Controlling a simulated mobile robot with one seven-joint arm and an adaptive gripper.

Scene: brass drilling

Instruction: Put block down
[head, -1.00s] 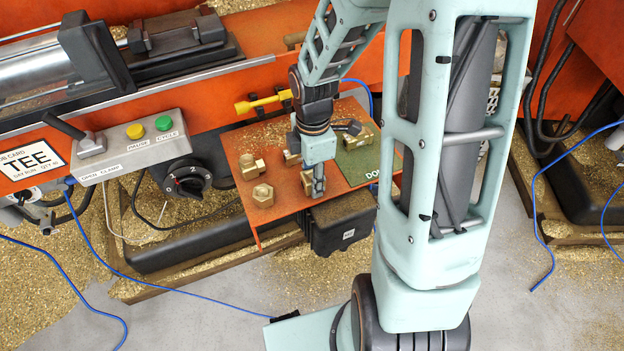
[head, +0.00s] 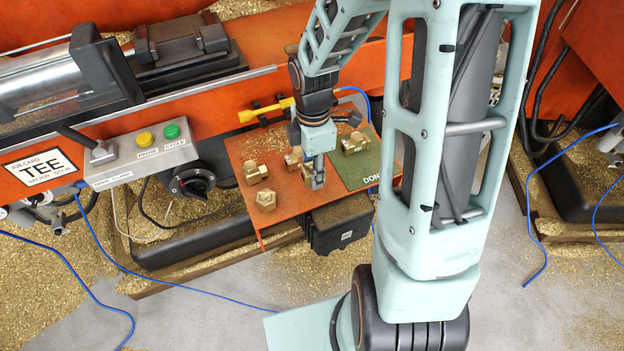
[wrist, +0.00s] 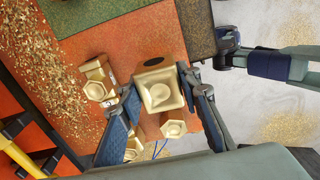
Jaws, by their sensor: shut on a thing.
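A brass fitting (head: 354,142) rests on the mat.
Brass fittings (head: 256,173), (head: 265,200) and (head: 294,157) stand on the tray left of and behind my gripper. A black box (head: 340,226) is below the tray's front edge. Chips litter the tray's back. A yellow tool (head: 262,110) lies behind it.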

